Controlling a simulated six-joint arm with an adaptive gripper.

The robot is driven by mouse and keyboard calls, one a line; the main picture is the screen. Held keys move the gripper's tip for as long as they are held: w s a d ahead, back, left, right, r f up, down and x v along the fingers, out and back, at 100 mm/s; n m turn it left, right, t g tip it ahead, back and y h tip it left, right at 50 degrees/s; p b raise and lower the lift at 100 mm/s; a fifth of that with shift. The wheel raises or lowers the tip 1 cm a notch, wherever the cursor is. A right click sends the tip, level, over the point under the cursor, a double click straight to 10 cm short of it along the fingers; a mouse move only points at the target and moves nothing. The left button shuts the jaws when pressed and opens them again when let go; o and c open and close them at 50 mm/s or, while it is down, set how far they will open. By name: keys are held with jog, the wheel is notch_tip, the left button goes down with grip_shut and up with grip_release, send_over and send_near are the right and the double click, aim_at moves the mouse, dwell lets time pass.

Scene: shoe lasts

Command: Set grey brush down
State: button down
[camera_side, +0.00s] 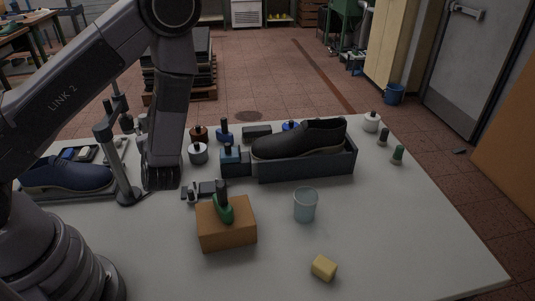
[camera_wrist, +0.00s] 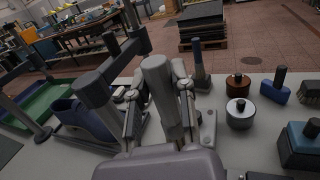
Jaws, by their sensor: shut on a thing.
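The grey brush (camera_wrist: 160,85) is between my gripper's fingers in the wrist view. Its rounded, light grey body stands up between them, and its lower part is hidden by the gripper. My gripper (camera_wrist: 160,110) is shut on it. In the side view my gripper (camera_side: 162,182) points down, low over the left part of the pale table (camera_side: 390,245), just right of a grey post stand. The brush cannot be made out there, and I cannot tell whether it touches the table.
The grey post stand (camera_side: 127,190) is close on the left, beside a blue shoe (camera_side: 65,176). A black shoe (camera_side: 300,139) sits in a dark tray (camera_side: 310,172). A cup (camera_side: 305,205) and yellow block (camera_side: 323,267) are nearer. The right front is clear.

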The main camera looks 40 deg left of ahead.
aim_at(142, 116)
notch_tip(142, 116, up, 4)
jog(key=shift+f, duration=0.1)
jog(key=w+d+f+m+t+h, duration=0.1)
jog(key=w+d+m+t+h, duration=0.35)
jog(key=d, duration=0.55)
jog(key=w+d+f+m+t+h, duration=0.1)
jog(key=w+d+m+t+h, duration=0.3)
jog(key=d, duration=0.7)
jog(key=d+r+m+t+h, duration=0.15)
jog(key=d+m+h, duration=0.55)
jog(key=d, duration=1.2)
jog(key=shift+n+h, duration=0.95)
jog(key=shift+w+d+f, duration=1.35)
jog(key=shift+w+f, duration=0.5)
jog(key=shift+f, duration=1.1)
jog(key=shift+w+d+f, duration=1.35)
jog(key=shift+w+f, duration=0.55)
jog(key=shift+f, duration=1.05)
jog(key=shift+w+d+f, duration=1.35)
jog(key=shift+w+f, duration=0.5)
jog(key=shift+f, duration=1.1)
jog(key=shift+f, duration=0.1)
